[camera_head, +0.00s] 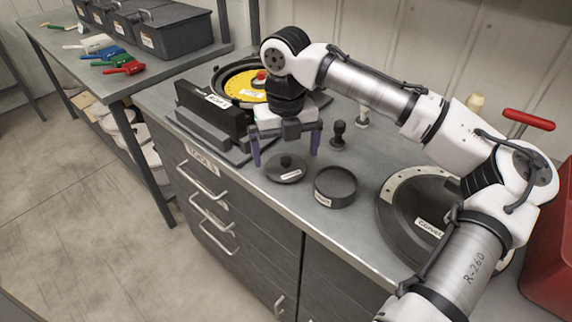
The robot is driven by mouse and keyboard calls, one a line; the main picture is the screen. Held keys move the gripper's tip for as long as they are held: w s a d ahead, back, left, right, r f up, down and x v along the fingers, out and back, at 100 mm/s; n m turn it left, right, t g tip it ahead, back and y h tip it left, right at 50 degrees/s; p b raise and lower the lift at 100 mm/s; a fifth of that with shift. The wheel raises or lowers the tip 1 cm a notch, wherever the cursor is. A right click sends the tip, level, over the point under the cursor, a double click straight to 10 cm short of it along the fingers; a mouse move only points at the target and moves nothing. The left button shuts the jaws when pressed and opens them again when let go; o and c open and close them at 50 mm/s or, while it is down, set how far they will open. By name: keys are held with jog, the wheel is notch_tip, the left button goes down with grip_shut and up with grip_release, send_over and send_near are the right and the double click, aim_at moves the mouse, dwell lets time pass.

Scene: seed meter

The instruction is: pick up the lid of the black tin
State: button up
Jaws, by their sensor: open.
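The round black lid (285,176) with a knob on top and a small white label lies flat on the grey counter, just left of the open black tin (335,189). The tin is a short round cup with a white label on its side. My gripper (285,157) points down at the lid with its two dark fingers spread apart. In this view the fingers frame the lid's knob from left and right. Nothing is between the fingers that I can see as held. The exact height of the fingertips over the lid is hard to tell.
A small black knobbed piece (338,135) stands behind the tin. A large dark disc (405,215) with a white label lies to the right. A black box-shaped holder (209,118) and a round tub with a yellow disc (243,84) are to the left. Drawers (205,200) are below the counter's front edge.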

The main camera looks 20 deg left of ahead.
aim_at(286, 164)
jog(key=shift+f, duration=1.45)
jog(key=shift+c, duration=0.4)
jog(key=c, duration=0.8)
jog(key=shift+r, duration=0.15)
